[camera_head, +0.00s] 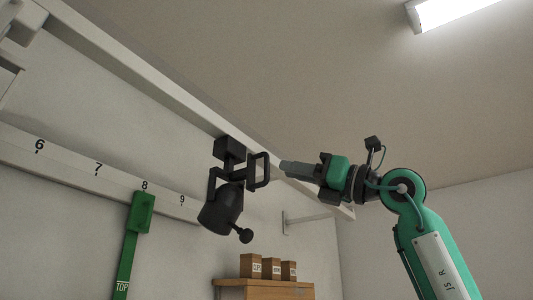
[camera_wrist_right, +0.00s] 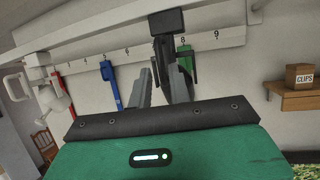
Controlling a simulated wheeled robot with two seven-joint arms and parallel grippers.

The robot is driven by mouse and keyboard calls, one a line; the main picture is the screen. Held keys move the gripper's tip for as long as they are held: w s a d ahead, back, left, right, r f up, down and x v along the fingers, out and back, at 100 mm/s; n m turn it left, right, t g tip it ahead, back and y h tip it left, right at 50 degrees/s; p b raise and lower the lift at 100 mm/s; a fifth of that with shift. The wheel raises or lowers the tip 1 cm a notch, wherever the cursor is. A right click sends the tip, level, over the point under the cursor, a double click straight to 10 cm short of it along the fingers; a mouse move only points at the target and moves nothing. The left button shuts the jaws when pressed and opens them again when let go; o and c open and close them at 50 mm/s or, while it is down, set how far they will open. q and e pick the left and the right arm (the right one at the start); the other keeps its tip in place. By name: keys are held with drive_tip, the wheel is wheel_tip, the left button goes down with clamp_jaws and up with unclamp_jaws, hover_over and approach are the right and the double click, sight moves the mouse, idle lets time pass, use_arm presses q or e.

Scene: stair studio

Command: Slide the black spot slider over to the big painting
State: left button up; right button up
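The black spot slider (camera_head: 230,150) hangs from the pale rail (camera_head: 150,80) high on the wall, with its lamp head tilted down and a loop handle (camera_head: 264,170) on its right side. In the right wrist view its black block (camera_wrist_right: 166,21) shows at top centre. My right gripper (camera_head: 286,167) points left at the handle, with its fingertips just right of it in the head view. In the right wrist view its fingers (camera_wrist_right: 160,85) look spread apart; whether the handle lies between them is unclear. My left gripper is out of view. No big painting can be made out.
A numbered board (camera_head: 80,165) with a green strap (camera_head: 140,220) runs below the rail. Small boxes (camera_head: 270,267) stand on a wooden shelf (camera_head: 262,284). A bracket (camera_head: 300,219) sits on the wall.

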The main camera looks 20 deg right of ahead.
sight(267, 176)
drive_tip(key=shift+p+x, duration=1.7)
drive_tip(key=shift+x, duration=1.7)
clamp_jaws()
drive_tip(key=shift+d, duration=0.1)
